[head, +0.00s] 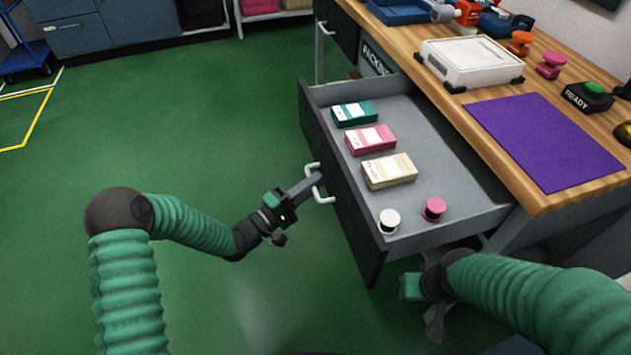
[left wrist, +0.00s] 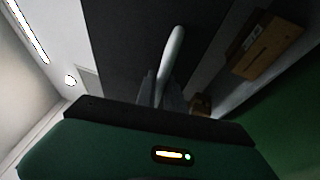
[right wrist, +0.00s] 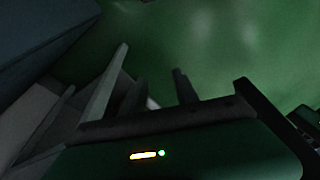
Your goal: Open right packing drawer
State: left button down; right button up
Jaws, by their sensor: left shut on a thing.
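The packing drawer (head: 461,216) is pulled well out from under the wooden bench, its dark front facing left. Its white bar handle (head: 326,197) is between the fingers of my left gripper (head: 312,182), which is shut on it. The handle (left wrist: 173,52) also rises from between the fingers in the left wrist view. Inside the drawer lie a teal box (head: 355,113), a pink box (head: 371,140), a cream box (head: 389,171), a white spool (head: 389,221) and a pink spool (head: 433,209). My right gripper (right wrist: 148,85) is open and empty below the drawer's near side.
The bench top (head: 407,38) holds a white tray (head: 470,62), a purple mat (head: 543,139) and a black READY button box (head: 587,97). Another dark drawer (head: 337,27) is farther back. The green floor (head: 190,120) left of the drawer is clear.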

pick_arm(q)
jog(key=shift+f, duration=0.3)
jog(key=c, duration=1.7)
grip_release()
jog(key=shift+r, duration=0.15)
jog(key=shift+a, duration=0.1)
jog(key=p+v, duration=0.5)
jog(key=v, duration=1.1)
jog(key=shift+s+a, duration=0.25)
